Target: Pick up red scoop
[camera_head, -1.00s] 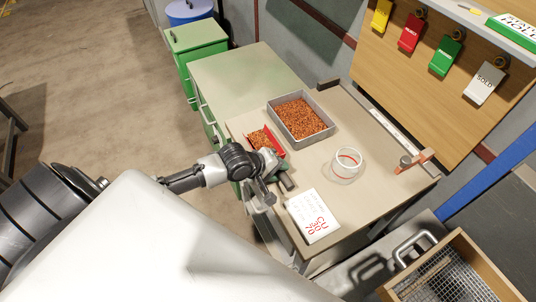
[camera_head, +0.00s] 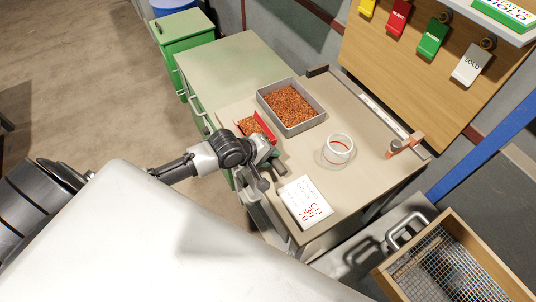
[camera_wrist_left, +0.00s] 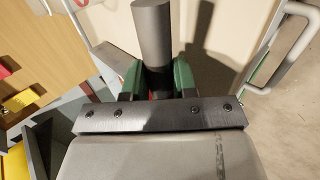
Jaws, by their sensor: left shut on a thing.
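The red scoop (camera_head: 266,126) is on the beige bench just left of the grey tray, with copper-coloured granules in it. My left gripper (camera_head: 272,160) is at the scoop's near end and partly hides it. In the left wrist view the green fingers (camera_wrist_left: 157,80) are shut on the scoop's dark grey round handle (camera_wrist_left: 152,35). A little red shows between the fingers. I cannot tell whether the scoop is clear of the bench. My right gripper is not in view.
The grey tray (camera_head: 263,101) of granules stands behind the scoop. A clear round container (camera_head: 338,149) and a white card (camera_head: 305,202) are to the right. A wooden-framed mesh sieve (camera_head: 484,254) is at the lower right. Tags hang on the wall board.

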